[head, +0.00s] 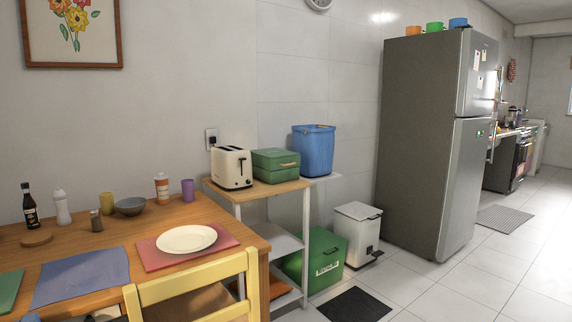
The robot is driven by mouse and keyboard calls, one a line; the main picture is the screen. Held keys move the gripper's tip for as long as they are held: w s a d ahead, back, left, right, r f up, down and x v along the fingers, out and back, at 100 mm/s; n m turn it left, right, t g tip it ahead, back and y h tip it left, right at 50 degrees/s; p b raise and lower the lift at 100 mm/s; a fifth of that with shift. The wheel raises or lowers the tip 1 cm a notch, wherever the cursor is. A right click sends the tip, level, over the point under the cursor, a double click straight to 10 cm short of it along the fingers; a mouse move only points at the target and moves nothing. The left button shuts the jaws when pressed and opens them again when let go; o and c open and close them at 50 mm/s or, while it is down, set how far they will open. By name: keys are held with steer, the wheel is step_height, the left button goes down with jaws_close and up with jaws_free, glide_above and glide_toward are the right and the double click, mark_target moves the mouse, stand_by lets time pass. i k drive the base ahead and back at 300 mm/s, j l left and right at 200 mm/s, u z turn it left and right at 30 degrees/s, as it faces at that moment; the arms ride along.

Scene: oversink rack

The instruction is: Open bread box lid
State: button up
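The bread box (276,172) looks to be the green box with a lighter handle strip, on the wooden top of a small shelf unit. Its lid (276,157) is down, with a pale handle (288,165) on the front face. It stands between a cream toaster and a blue bin. My gripper is not in the head view.
A cream toaster (231,167) stands close left of the box and a blue bin (313,150) close right. The shelf unit (242,195) is beside a dining table (110,248) with a yellow chair (193,290) in front. A larger green box (322,262) and white pedal bin (357,229) sit on the floor.

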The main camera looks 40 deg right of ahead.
mark_target(271, 159)
steer(key=i+l, duration=0.15)
steer(key=l, duration=0.25)
steer(key=i+l, duration=0.15)
steer(key=l, duration=0.25)
steer(key=i+l, duration=0.15)
steer(key=l, duration=0.25)
steer(key=i+l, duration=0.15)
steer(key=l, duration=0.25)
steer(key=i+l, duration=0.25)
steer(key=l, duration=0.15)
steer(key=i+l, duration=0.25)
steer(key=l, duration=0.15)
steer(key=i+l+u, duration=0.1)
steer(key=i+l, duration=0.15)
steer(key=l, duration=0.15)
steer(key=i+l, duration=0.1)
steer(key=i, duration=0.25)
steer(key=i+l, duration=0.15)
steer(key=i, duration=0.2)
